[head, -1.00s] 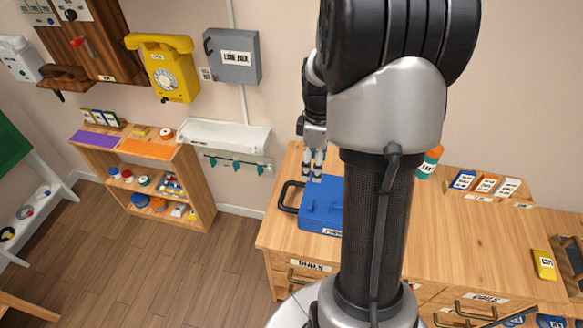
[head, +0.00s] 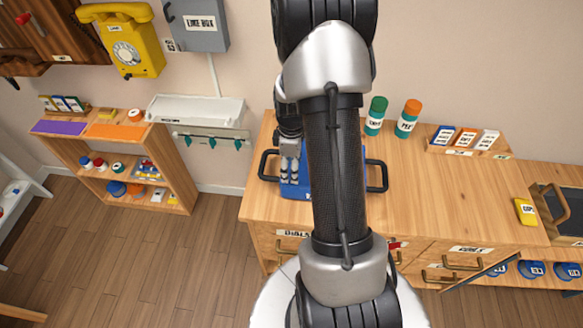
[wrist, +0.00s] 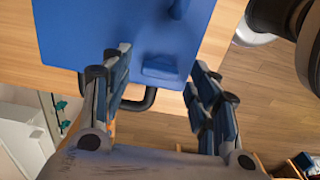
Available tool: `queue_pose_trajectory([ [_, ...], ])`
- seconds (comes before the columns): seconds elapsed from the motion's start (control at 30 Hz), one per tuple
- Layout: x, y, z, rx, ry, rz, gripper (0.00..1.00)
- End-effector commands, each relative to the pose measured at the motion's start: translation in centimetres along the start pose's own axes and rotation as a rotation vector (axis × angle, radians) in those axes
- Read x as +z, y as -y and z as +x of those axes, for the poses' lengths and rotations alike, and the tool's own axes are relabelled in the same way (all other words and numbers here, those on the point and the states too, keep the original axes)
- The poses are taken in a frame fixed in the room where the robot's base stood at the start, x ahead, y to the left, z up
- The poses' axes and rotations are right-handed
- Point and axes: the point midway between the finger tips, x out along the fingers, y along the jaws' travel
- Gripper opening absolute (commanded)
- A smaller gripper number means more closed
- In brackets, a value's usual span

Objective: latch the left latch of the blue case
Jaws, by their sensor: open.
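The blue case (head: 297,191) sits on the wooden bench, largely hidden by my arm in the head view. Black handles stick out at its left (head: 266,166) and right. In the wrist view the case (wrist: 100,30) fills the upper middle. A small raised blue block (wrist: 160,68), apparently a latch, lies near its lower edge, beside a black handle (wrist: 140,101). My gripper (wrist: 160,66) is open and empty, with one finger on each side of this block. In the head view my gripper (head: 289,182) points down over the left part of the case. Contact cannot be told.
A green-capped bottle (head: 375,116) and an orange-capped bottle (head: 407,119) stand behind the case to the right. A wooden card holder (head: 468,147) is further right. The bench (head: 430,190) is clear between them. A low shelf (head: 170,165) stands at the left.

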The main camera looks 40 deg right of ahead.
Motion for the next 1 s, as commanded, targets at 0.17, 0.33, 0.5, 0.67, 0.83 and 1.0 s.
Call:
queue_pose_trajectory([
  [0.17,0.00,-0.01,0.38,0.000,0.000,0.000,0.55],
  [0.33,0.00,-0.01,0.34,0.000,0.000,0.000,0.54],
  [0.5,0.00,-0.01,0.34,0.000,0.000,0.000,0.43],
  [0.67,0.00,-0.01,0.33,0.000,0.000,0.000,0.32],
  [0.83,0.00,-0.01,0.33,0.000,0.000,0.000,0.21],
  [1.0,0.00,-0.01,0.33,0.000,0.000,0.000,0.11],
])
